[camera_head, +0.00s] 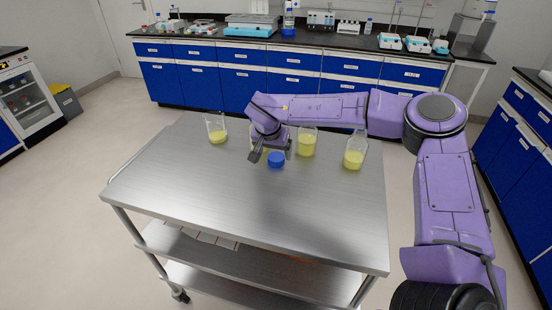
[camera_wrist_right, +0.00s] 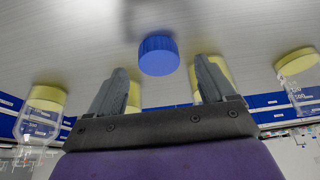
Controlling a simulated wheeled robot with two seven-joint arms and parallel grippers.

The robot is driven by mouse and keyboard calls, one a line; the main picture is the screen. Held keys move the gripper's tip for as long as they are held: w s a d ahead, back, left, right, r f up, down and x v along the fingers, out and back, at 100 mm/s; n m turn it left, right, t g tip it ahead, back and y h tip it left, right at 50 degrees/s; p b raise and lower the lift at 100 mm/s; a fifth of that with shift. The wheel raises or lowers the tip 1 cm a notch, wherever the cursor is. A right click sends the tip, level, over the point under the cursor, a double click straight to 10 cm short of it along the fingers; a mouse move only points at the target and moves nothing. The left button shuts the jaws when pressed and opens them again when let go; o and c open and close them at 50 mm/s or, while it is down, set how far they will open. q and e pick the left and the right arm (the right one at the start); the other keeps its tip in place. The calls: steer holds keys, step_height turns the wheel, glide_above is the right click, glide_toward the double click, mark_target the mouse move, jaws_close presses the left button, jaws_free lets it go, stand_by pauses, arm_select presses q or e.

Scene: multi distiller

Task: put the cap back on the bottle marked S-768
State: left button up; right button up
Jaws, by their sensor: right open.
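A blue cap (camera_head: 276,160) sits on the steel cart top, apart from the bottles. It also shows in the wrist view (camera_wrist_right: 158,55), just beyond my fingertips and between their lines. My right gripper (camera_head: 268,153) is open and empty, low over the cart beside the cap; both fingers show spread in the wrist view (camera_wrist_right: 160,72). Clear bottles with yellow liquid stand on the cart: a left one (camera_head: 217,135), a middle one (camera_head: 306,147) and a right one (camera_head: 354,158). Another is mostly hidden behind my gripper. No label reads clearly, so I cannot tell which is S-768.
The steel cart top (camera_head: 240,215) is clear in front of the cap. Its lower shelves hold some flat items. A blue-cabinet bench (camera_head: 270,75) with lab equipment stands behind. Another blue cabinet (camera_head: 510,130) is at the right. Bottles stand close to my right gripper.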

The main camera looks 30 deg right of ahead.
mark_target(276, 158)
steer(key=x, duration=0.3)
steer(key=shift+d+f, duration=0.15)
steer(key=shift+f, duration=0.1)
steer(key=c, duration=1)
steer(key=shift+c, duration=0.3)
steer(key=shift+r, duration=0.1)
